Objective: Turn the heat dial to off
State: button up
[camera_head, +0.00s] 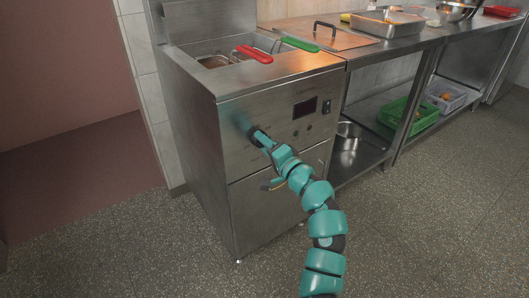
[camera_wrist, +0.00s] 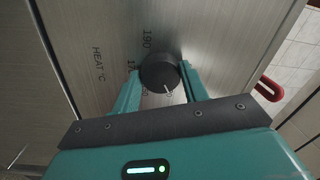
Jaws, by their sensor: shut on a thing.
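The heat dial (camera_wrist: 159,72) is a dark round knob on the steel fryer front, beside printed "HEAT °C" and numbers such as 190. A white pointer line shows at its lower right in the wrist view; the mark it faces is partly hidden. My gripper (camera_wrist: 160,84) has its teal fingers on either side of the dial, shut on it. In the head view my gripper (camera_head: 260,137) is at the left of the fryer's front panel (camera_head: 235,160) and hides the dial.
Fryer baskets with red (camera_head: 254,54) and green (camera_head: 299,44) handles sit on top. A dark display (camera_head: 305,107) and small knobs are to the right of my gripper. A steel counter (camera_head: 400,45) with trays runs right. A green crate (camera_head: 408,116) stands on its lower shelf.

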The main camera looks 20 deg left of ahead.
jog(key=shift+w+d+n+g+b, duration=0.1)
jog(key=shift+n+g+b, duration=0.15)
jog(key=shift+n+b, duration=2.5)
jog(key=shift+w+d+n+g+b, duration=0.1)
jog(key=shift+n+g+b, duration=0.15)
jog(key=shift+n+b, duration=2.5)
jog(key=shift+n+p, duration=0.55)
jog(key=shift+n, duration=0.25)
jog(key=o, duration=1)
jog(key=p+v, duration=0.5)
jog(key=v, duration=1.2)
jog(key=shift+s+d+r, duration=0.1)
jog(key=shift+s+r, duration=0.1)
jog(key=shift+s, duration=0.05)
